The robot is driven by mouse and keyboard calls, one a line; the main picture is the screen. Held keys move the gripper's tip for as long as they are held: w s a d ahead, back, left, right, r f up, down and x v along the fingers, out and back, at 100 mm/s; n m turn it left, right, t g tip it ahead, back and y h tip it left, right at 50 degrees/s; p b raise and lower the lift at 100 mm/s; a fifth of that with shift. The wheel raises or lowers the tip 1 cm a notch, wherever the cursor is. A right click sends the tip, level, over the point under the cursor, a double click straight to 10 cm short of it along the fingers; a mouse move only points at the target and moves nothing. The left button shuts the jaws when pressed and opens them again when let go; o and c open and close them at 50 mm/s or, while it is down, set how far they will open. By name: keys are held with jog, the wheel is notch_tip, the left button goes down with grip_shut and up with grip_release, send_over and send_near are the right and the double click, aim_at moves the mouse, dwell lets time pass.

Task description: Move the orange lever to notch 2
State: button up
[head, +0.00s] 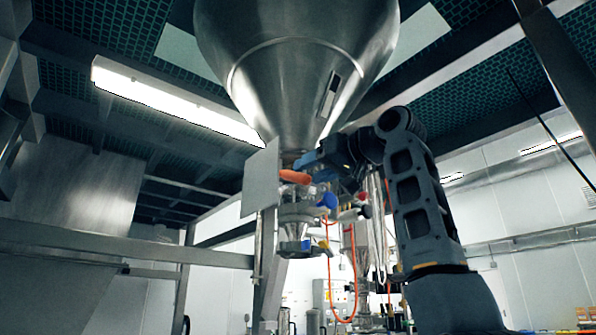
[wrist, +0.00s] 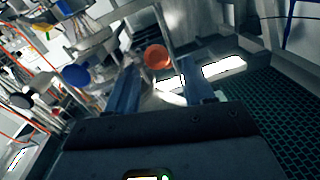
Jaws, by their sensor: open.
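The orange lever (head: 295,177) sits under the large steel hopper, at the valve below its cone. In the wrist view its round orange end (wrist: 157,56) shows just beyond and between my fingertips. My gripper (wrist: 160,80) is open, with one finger on each side of the lever's end in the picture; I cannot tell whether either touches it. In the head view my gripper (head: 308,163) reaches in from the right, close to the lever. The notches and their numbers cannot be made out.
The steel hopper (head: 300,60) hangs above. A flat grey plate (head: 260,180) stands left of the lever. A blue knob (head: 328,200) sits below right of it, and also shows in the wrist view (wrist: 76,75). Orange hoses (head: 354,285) hang lower down.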

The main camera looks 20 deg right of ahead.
aim_at(297, 178)
jog(key=shift+p+x, duration=0.85)
jog(key=shift+x, duration=1.95)
jog(key=shift+c, duration=0.3)
grip_shut()
jog(key=shift+s, duration=0.1)
